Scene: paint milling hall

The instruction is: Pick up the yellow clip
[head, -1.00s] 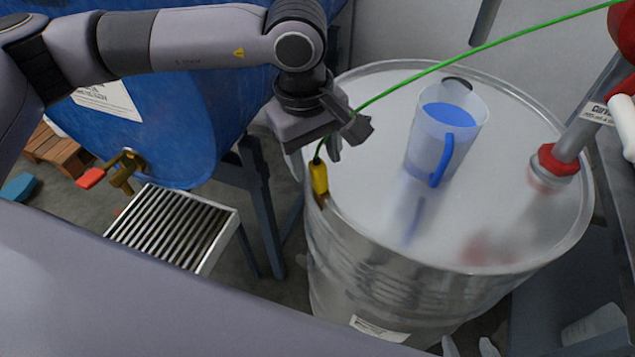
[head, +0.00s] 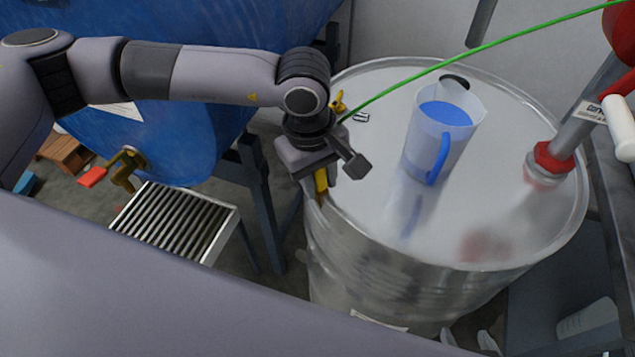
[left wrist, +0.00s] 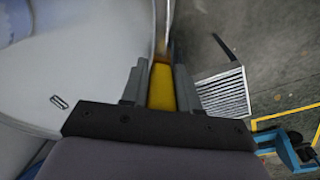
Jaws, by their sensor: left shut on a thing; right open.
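The yellow clip (head: 321,181) sits at the near left rim of the silvery drum (head: 480,235), upright, with a brownish lower end at the rim. My left gripper (head: 323,175) is over it and hides its upper part in the head view. In the left wrist view the yellow clip (left wrist: 161,86) lies between the two fingers (left wrist: 161,90), which are shut on it. A green cable (head: 430,72) runs from behind the gripper to the upper right. My right gripper is not in view.
A jug of blue liquid (head: 440,135) stands on the drum lid, with a red-collared pipe (head: 553,158) at right. A small yellow thing (head: 338,103) shows behind my left wrist. A blue tank (head: 190,130) and slatted metal stand (head: 178,223) are at left.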

